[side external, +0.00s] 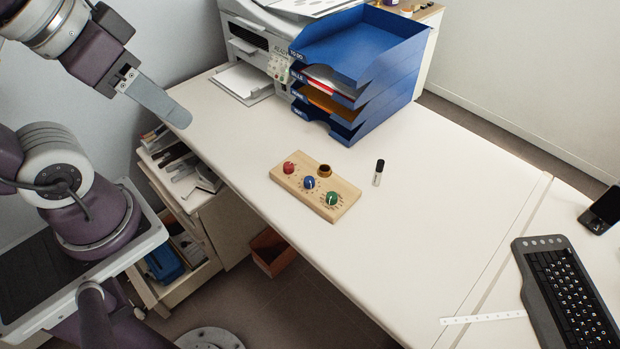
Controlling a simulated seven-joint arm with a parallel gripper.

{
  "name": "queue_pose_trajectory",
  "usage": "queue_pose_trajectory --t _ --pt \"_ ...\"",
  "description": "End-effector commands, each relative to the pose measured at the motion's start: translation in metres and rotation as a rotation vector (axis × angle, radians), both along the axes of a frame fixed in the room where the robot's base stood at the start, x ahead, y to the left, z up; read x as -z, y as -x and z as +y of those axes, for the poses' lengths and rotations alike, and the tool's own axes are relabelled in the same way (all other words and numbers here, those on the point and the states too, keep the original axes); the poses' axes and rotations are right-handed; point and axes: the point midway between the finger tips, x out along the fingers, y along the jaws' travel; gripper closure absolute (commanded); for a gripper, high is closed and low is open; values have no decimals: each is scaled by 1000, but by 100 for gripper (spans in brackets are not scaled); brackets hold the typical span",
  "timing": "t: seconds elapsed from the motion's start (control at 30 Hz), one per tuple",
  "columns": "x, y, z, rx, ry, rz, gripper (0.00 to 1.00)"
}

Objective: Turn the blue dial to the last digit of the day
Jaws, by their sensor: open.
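The blue dial (309,183) sits in the middle of a wooden board (345,196) on the white desk. A red dial (289,168) is to its left and a green dial (332,198) to its right. A brown round piece (325,171) is behind it on the board. A light pointer mark shows on the blue dial, but the digits around it are too small to read. No day or date is legible. My gripper (183,117) is at the upper left, above the desk's left edge and well apart from the board. Nothing shows in it.
A blue letter tray stack (345,60) and a printer (250,45) stand behind the board. A small dark-capped bottle (378,173) stands upright to the board's right. A keyboard (565,290), a white ruler (483,318) and a dark device (603,208) are at the right.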

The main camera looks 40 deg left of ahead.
Motion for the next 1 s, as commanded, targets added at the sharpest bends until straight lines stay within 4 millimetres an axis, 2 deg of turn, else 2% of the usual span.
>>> queue_pose_trajectory --t 0.07,0.13,0.27,0.3,0.37,0.4,0.47,0.53,0.6,0.7,0.8,1.0 --pt "-1 -11 -4 -32 43 23 52" --pt "-1 -36 -12 -117 137 73 52" --pt "19 -112 -27 -410 348 206 52" --pt "32 -137 -30 -516 398 245 52" --pt "60 -172 -31 -685 455 297 52" --pt "82 -194 -31 -802 483 326 52" --pt "122 -222 -27 -981 505 360 52" --pt "173 -247 -20 -1182 509 377 52" --pt "220 -261 -10 -1351 495 374 52" --pt "273 -269 3 -1526 468 352 52" --pt "301 -271 11 -1614 451 330 52" --pt "335 -271 14 -1643 444 327 52"
